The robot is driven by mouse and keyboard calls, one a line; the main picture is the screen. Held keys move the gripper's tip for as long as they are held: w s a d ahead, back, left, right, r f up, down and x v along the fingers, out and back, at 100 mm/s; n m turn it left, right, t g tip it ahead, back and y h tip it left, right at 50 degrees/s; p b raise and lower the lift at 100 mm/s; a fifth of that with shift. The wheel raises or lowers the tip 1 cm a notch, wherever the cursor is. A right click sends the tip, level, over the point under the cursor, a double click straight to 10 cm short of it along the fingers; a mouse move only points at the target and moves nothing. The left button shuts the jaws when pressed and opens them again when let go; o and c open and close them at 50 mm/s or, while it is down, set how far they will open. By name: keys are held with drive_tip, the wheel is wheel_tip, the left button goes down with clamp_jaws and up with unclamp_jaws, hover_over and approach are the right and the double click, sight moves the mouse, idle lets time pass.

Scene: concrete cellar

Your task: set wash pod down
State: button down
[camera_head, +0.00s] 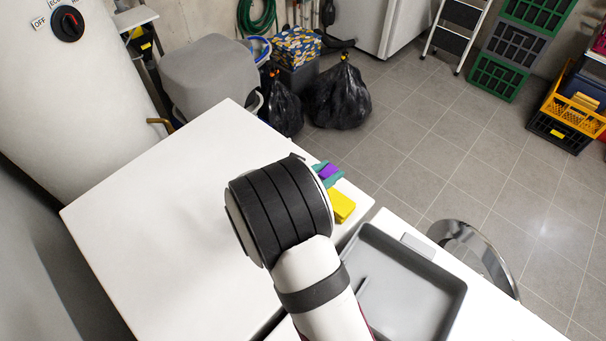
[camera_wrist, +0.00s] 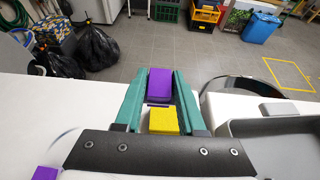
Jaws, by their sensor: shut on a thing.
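My gripper (camera_wrist: 160,92) has two teal fingers and is shut on a purple block, which I take as the wash pod (camera_wrist: 160,82). The fingers and purple block also show in the head view, the wash pod (camera_head: 328,171) just beyond my wrist at the right edge of the white top (camera_head: 150,240). A yellow block (camera_wrist: 163,121) appears between the fingers, nearer the palm in the picture. In the head view the yellow block (camera_head: 341,206) is beside the fingers, by the white top's edge. I cannot tell whether the wash pod touches anything below.
A second purple block (camera_wrist: 45,173) shows at the wrist view's lower left. A grey tray (camera_head: 455,287) lies on the neighbouring white surface at right. A curved metal rim (camera_head: 480,250) stands beyond it. The white top left of my arm is clear. Black bags (camera_head: 338,97) stand on the floor.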

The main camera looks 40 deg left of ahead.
drive_tip(key=shift+w+d+r, duration=0.2)
drive_tip(key=shift+d+r, duration=0.05)
drive_tip(key=shift+d, duration=0.2)
drive_tip(key=shift+w+d+r, duration=0.2)
drive_tip(key=shift+d+r, duration=0.05)
drive_tip(key=shift+d, duration=0.2)
drive_tip(key=s+d+r+m+g+h, duration=0.1)
drive_tip(key=d+r+m+h, duration=0.15)
drive_tip(key=d, duration=0.75)
drive_tip(key=s+d+r+m+g+h, duration=0.15)
drive_tip(key=d+m+h, duration=0.25)
drive_tip(key=d, duration=0.7)
drive_tip(key=s+d+r+m+g+h, duration=0.1)
drive_tip(key=d+r+m+g+h, duration=0.15)
drive_tip(key=d, duration=0.75)
hover_over(395, 260)
drive_tip(key=shift+t+h, duration=0.3)
drive_tip(key=shift+t, duration=0.1)
wheel_tip(395, 260, down, 11)
drive_tip(key=shift+s, duration=0.1)
drive_tip(key=shift+f, duration=0.15)
drive_tip(key=shift+f, duration=0.2)
